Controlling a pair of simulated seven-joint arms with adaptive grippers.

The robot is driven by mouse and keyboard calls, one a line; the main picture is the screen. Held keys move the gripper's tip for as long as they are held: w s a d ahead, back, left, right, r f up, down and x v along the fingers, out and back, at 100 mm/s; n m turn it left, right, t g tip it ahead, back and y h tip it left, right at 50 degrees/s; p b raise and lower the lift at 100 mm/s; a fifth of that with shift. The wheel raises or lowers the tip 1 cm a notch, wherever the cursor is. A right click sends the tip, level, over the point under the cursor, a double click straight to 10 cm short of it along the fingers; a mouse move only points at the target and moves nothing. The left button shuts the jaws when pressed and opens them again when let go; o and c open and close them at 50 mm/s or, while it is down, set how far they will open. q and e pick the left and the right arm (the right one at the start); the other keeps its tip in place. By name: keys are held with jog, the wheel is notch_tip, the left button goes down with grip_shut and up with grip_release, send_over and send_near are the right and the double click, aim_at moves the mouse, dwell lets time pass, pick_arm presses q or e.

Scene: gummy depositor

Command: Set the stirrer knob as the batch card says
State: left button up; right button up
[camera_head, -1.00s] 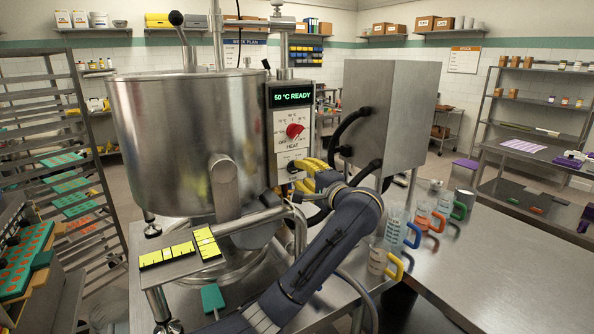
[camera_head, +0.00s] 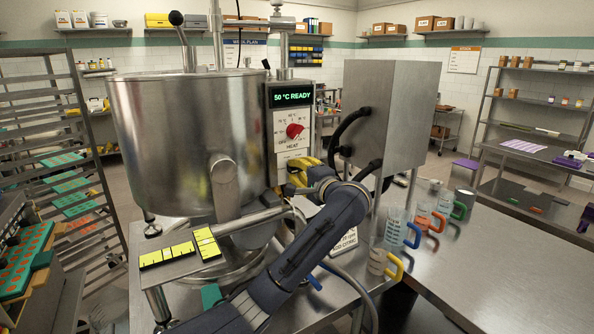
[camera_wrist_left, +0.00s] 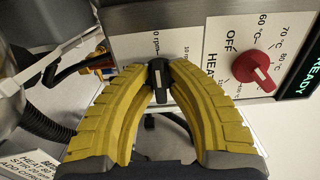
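My left gripper (camera_head: 298,172) is at the lower part of the control panel (camera_head: 293,128), below the red heat knob (camera_head: 294,130). In the left wrist view its yellow fingertips (camera_wrist_left: 160,73) are closed on both sides of the black stirrer knob (camera_wrist_left: 158,74), which has a pale pointer line. Beside the knob I read "0 rpm" and a partly hidden "10"; the rest of its scale is hidden by the fingers. The white batch card (camera_head: 345,243) stands behind my arm; in the wrist view (camera_wrist_left: 38,165) its lines begin HEAT, STIR and ADD CITRIC, cut off. My right gripper is not in view.
A large steel kettle (camera_head: 170,140) stands left of the panel, its display (camera_head: 292,96) reading "50 °C READY". A grey cabinet (camera_head: 392,115) with black hoses is on the right. Several jugs with coloured handles (camera_head: 397,222) stand on the table, whose right side is clear.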

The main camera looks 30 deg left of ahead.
pick_arm(q)
grip_shut()
jog(key=shift+m, duration=0.3)
jog(key=m, duration=1.7)
jog(key=shift+m, duration=0.3)
jog(key=m, duration=0.5)
jog(key=shift+m, duration=0.4)
